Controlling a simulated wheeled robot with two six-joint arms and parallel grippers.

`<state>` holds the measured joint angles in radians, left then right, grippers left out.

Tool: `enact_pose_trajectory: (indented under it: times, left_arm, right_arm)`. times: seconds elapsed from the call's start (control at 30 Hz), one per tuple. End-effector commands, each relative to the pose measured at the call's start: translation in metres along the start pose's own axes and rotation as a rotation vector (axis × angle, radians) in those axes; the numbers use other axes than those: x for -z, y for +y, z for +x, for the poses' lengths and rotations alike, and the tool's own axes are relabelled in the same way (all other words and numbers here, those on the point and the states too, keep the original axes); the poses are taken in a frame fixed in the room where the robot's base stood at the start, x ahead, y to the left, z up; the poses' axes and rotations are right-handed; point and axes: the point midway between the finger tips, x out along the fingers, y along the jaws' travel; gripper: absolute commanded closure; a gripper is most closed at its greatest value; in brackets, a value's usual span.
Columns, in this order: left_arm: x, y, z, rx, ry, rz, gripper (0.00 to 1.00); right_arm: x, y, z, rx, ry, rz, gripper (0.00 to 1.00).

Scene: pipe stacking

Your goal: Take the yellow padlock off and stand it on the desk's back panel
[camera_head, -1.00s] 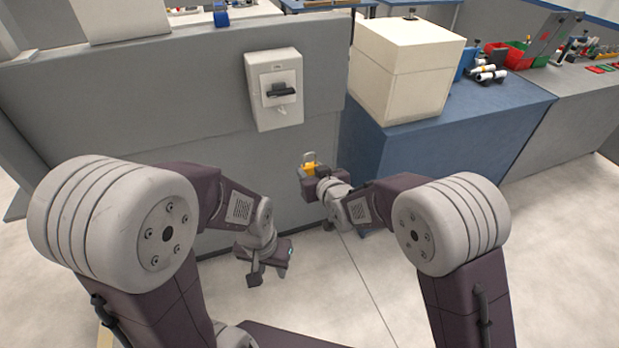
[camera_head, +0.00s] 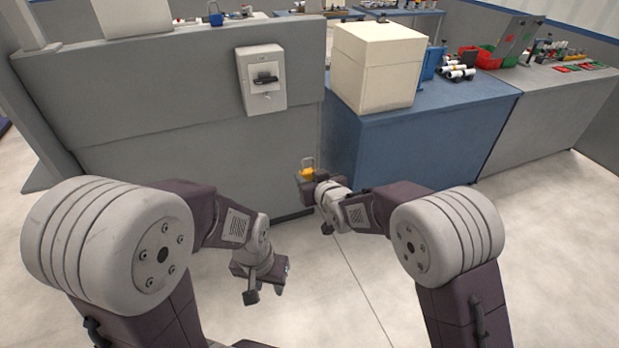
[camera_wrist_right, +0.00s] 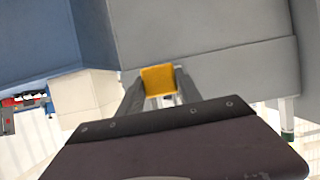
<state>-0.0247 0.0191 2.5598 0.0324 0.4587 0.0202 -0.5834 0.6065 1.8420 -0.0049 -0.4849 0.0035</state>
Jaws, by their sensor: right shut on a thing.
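The yellow padlock (camera_head: 307,174) with its grey shackle is held in my right gripper (camera_head: 308,184), shackle up, in front of the grey desk's back panel (camera_head: 190,150). In the right wrist view the yellow padlock body (camera_wrist_right: 158,80) sits between the two fingers of my right gripper (camera_wrist_right: 158,92). A pale switch box (camera_head: 262,88) with a black handle is fixed to the panel, up and left of the padlock, and is clear of it. My left gripper (camera_head: 266,291) hangs low over the floor with its fingers apart and nothing between them.
A blue bench (camera_head: 450,130) with a large cream box (camera_head: 378,75) stands right of the panel. A grey bench (camera_head: 560,100) with bins and small parts is further right. A blue object (camera_head: 215,18) shows at the panel's top edge. Open floor lies in front.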

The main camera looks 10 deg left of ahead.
Motion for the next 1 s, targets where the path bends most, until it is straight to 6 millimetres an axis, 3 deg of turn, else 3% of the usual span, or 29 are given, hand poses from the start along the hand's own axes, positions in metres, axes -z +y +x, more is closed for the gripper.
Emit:
enact_pose_trajectory:
  times: [0.53, 1.0]
  left_arm:
    - [-0.001, 0.0, 0.005, 0.0, 0.0, 0.0, 0.64]
    - [-0.002, 0.0, 0.015, 0.0, 0.0, 0.0, 0.64]
  right_arm:
    - [-0.003, 0.0, -0.001, 0.0, 0.001, 0.0, 1.0]
    - [-0.014, 0.0, -0.027, 0.0, 0.001, 0.0, 1.0]
